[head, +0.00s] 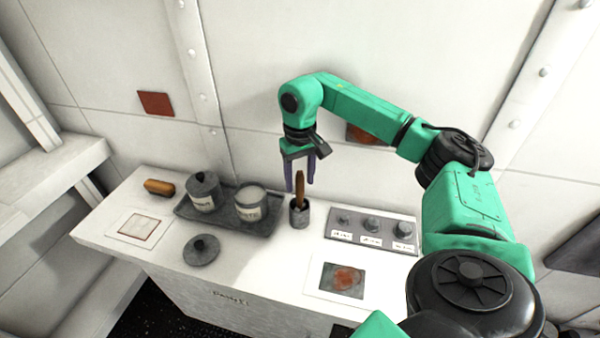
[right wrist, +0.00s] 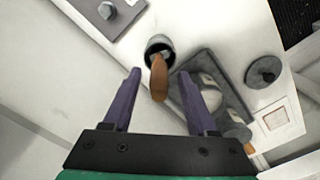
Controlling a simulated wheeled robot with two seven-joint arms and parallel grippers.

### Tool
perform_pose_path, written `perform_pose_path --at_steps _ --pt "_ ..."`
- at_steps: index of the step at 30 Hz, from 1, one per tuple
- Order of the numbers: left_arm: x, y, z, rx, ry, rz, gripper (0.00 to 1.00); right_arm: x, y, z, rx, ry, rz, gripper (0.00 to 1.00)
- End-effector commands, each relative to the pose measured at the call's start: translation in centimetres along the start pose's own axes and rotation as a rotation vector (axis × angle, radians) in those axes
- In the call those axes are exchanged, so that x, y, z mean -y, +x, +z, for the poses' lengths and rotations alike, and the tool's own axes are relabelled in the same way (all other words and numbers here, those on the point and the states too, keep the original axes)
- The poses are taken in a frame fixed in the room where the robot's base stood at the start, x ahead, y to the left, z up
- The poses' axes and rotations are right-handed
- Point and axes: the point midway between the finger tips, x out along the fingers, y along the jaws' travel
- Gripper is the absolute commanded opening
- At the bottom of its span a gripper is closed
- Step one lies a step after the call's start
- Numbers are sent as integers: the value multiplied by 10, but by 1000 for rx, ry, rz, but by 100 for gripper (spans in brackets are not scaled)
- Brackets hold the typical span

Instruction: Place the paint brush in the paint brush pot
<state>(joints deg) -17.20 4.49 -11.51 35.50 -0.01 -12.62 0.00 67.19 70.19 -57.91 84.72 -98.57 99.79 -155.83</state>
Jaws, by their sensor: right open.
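The paint brush (head: 299,186) stands upright in the small dark grey pot (head: 299,213) on the white counter, its brown wooden handle pointing up. In the right wrist view the brush handle (right wrist: 159,78) rises out of the pot (right wrist: 159,46), seen from above. My right gripper (head: 301,187) is open, its purple fingers above the pot. In the right wrist view the open fingers (right wrist: 160,84) stand apart on either side, with the handle between them and not visibly touched. The bristles are hidden inside the pot. My left gripper is not in view.
A grey tray (head: 222,226) left of the pot holds a lidded canister (head: 203,192) and an open one (head: 250,204). A loose lid (head: 201,250) and a brown-handled item (head: 159,187) lie nearby. A panel with knobs (head: 345,239) and a picture card (head: 341,280) are at right.

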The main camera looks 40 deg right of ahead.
Motion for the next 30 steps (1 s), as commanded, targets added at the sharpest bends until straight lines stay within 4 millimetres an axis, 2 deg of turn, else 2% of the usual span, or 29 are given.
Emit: perform_pose_path --at_steps 5,11,12,15,19,30 --pt "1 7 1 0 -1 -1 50 1 -19 -1 -4 -1 -2 58" --pt "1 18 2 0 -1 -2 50 1 -71 -1 -6 -1 -4 58" --pt "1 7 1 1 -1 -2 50 1 -89 -1 -6 -1 -3 58" --pt "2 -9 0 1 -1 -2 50 0 -114 -1 -4 0 0 58" --pt "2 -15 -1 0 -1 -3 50 0 -124 0 -1 0 0 58" --pt "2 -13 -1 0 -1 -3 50 0 -122 0 0 0 0 58"
